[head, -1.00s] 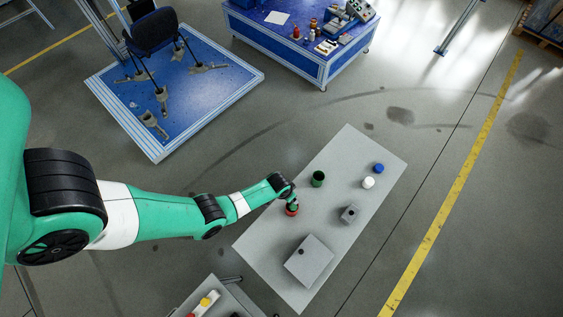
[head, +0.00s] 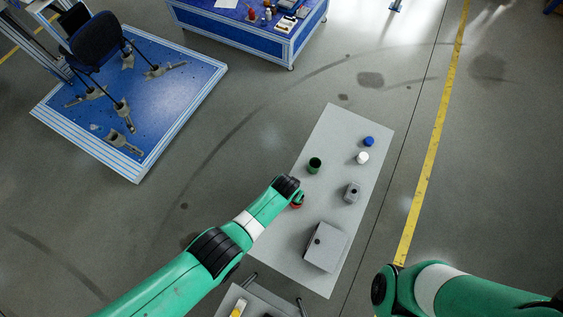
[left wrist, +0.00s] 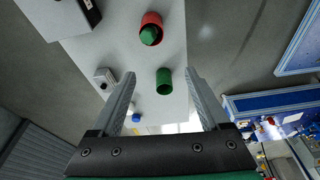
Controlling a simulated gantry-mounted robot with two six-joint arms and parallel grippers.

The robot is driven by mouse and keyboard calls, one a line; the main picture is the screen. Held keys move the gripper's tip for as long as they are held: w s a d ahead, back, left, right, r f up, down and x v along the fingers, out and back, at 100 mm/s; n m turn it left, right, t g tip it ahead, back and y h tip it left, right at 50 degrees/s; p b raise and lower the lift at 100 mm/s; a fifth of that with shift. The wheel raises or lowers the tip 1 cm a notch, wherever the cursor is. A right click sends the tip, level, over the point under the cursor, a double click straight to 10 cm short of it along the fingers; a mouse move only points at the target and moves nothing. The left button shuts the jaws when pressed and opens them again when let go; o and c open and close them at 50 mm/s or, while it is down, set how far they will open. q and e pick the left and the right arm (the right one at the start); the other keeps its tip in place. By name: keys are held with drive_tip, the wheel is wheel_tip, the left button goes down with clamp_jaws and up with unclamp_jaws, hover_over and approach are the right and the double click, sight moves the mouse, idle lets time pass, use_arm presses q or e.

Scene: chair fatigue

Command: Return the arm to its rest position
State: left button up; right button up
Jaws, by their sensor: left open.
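My left arm reaches in from the lower left of the head view. Its gripper (head: 299,197) is over the table's left side, by a red cup (head: 296,206) that it partly hides. In the left wrist view the fingers (left wrist: 160,73) are open, with nothing held between them. That view shows the red cup (left wrist: 151,22) with a green piece (left wrist: 149,35) in it, beyond the fingertips. A green cup (left wrist: 164,83) shows between the fingers, apart from them. My right arm shows at lower right in the head view; its gripper is out of view.
The pale table (head: 325,127) also holds a blue piece (head: 368,141), a white piece (head: 362,157), a small grey block (head: 352,192) and a grey box (head: 325,247). A smaller table (head: 262,297) stands at the bottom. A chair (head: 92,45) stands on a blue platform (head: 170,95).

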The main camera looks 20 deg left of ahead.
drive_tip(key=shift+w+a, duration=0.15)
drive_tip(key=shift+a, duration=0.2)
idle(0.4)
